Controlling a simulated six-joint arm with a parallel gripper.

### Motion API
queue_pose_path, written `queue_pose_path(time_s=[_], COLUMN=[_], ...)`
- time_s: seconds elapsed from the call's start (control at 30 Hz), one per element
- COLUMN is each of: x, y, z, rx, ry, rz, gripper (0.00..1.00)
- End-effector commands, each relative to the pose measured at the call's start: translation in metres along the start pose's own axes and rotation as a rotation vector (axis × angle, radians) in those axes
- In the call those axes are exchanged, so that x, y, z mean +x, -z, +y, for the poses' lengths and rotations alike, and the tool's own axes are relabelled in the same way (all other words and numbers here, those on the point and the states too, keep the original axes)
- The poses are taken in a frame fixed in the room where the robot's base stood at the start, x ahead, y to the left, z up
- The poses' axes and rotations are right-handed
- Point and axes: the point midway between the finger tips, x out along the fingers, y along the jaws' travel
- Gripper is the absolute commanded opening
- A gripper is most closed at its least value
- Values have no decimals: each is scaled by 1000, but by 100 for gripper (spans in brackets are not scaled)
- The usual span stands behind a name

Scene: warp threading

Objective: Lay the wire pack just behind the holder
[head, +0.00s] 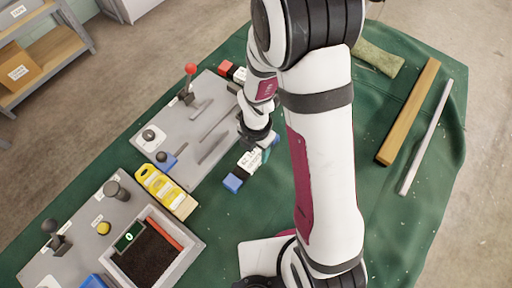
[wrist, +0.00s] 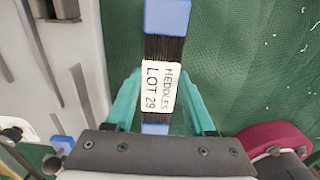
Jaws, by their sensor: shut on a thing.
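The wire pack (wrist: 166,48) is a bundle of dark wires with blue ends and a white label reading "HEDDLES LOT 29". In the head view the pack (head: 236,179) shows its blue end and white label over the green cloth, right of the grey panel. My gripper (wrist: 160,82) has its teal fingers shut on the pack's middle, one on each side of the label. In the head view my gripper (head: 262,152) is partly hidden by my wrist. I cannot tell whether the pack touches the cloth. A yellow slotted piece (head: 158,186), possibly the holder, sits left of the pack.
The grey panel (head: 168,128) carries a red-knobbed lever (head: 190,70) and metal strips. A red-ended pack (head: 226,68) lies at its far edge. A dark-filled tray (head: 158,254) is at front left. A wooden bar (head: 410,110) and metal bar (head: 426,138) lie right. Cloth between is mostly clear.

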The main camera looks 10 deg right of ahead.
Motion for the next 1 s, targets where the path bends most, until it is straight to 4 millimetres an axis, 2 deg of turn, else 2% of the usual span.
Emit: queue_pose_path(time_s=[0.03, 0.07, 0.2, 0.23, 0.47, 0.57, 0.67, 0.9, 1.0], x=[2, 2, 2, 2, 1, -4, -23, -89, -108], y=[0, 0, 0, 0, 0, 0, -1, -1, -1], z=[0, 0, 0, 0, 0, 0, 1, 1, 1], rx=[0, 0, 0, 0, 0, 0, 0, 0, 0], ry=[0, 0, 0, 0, 0, -1, -4, -5, -3], rz=[0, 0, 0, 0, 0, -1, -3, -5, -4], gripper=[0, 56, 81, 84, 84, 84, 84, 84, 84])
